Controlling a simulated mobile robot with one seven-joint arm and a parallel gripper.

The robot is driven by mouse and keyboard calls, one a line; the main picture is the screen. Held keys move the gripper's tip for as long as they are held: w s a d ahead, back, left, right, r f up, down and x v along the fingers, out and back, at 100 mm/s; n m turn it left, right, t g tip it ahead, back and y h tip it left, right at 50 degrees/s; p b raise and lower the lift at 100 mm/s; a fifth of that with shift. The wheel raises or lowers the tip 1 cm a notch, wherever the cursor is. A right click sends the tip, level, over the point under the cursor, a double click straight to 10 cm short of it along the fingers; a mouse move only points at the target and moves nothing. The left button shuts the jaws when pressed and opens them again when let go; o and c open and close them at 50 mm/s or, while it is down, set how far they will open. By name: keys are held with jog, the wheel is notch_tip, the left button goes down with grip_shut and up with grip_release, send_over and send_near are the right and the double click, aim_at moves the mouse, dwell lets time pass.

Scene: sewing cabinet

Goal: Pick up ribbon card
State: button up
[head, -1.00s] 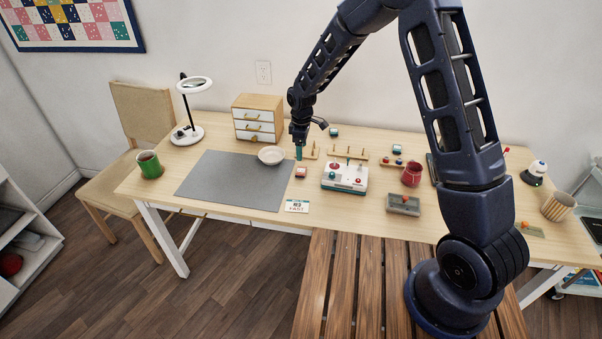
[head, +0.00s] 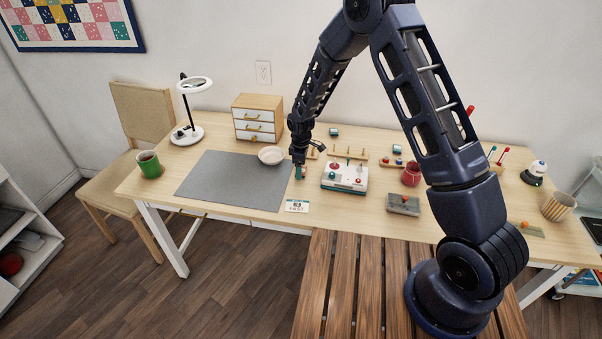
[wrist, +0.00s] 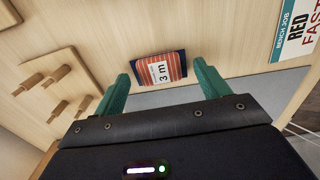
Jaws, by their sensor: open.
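The ribbon card (wrist: 158,67) is dark blue with red striped ribbon and a white "3 m" label. In the wrist view it lies on the wooden table just beyond my gripper (wrist: 161,74), roughly centred between the two green fingertips. My gripper is open and empty, with the fingers apart on either side of the card's near edge. In the head view my gripper (head: 299,176) points down over the table between the grey mat and the white-and-teal box, and it mostly hides the card.
A job sign (wrist: 299,35) reading "RED FAST" is to the right in the wrist view. A wooden peg rack (wrist: 55,90) is to the left. In the head view a bowl (head: 271,155), the grey mat (head: 230,180) and a white-and-teal box (head: 345,176) with red knobs are close by.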

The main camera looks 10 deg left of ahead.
jog(key=shift+f, duration=0.5)
jog(key=c, duration=0.8)
